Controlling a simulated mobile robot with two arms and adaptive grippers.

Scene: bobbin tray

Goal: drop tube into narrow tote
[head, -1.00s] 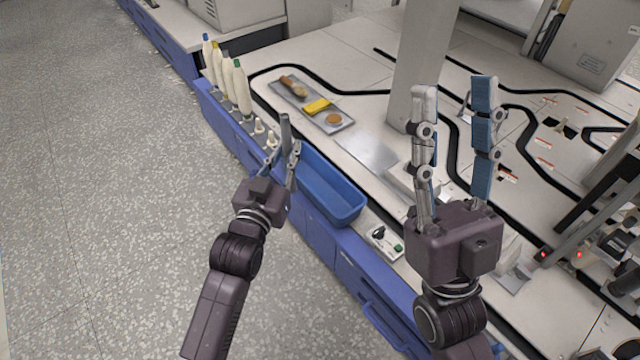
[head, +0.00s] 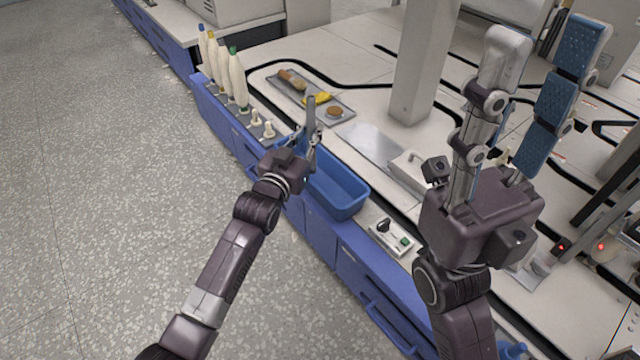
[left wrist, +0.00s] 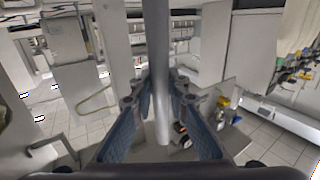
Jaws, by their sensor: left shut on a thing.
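A grey tube (head: 311,112) stands roughly upright in my left gripper (head: 311,137), which is shut on it. The tube also shows in the left wrist view (left wrist: 157,70), running between the two blue-padded fingers. The blue narrow tote (head: 345,197) sits along the front edge of the counter. My left gripper is at the tote's far left end in the head view and hides part of that end; the height above it is hard to tell. My right gripper (head: 545,48) is open and empty, raised over the counter to the right.
Several white bobbins with coloured tops (head: 237,75) stand left of the tote, with small white pegs (head: 268,129) near them. A grey tray (head: 340,121) with food-like items lies behind. A control box (head: 391,237) sits right of the tote. A grey pillar (head: 420,75) rises from the counter.

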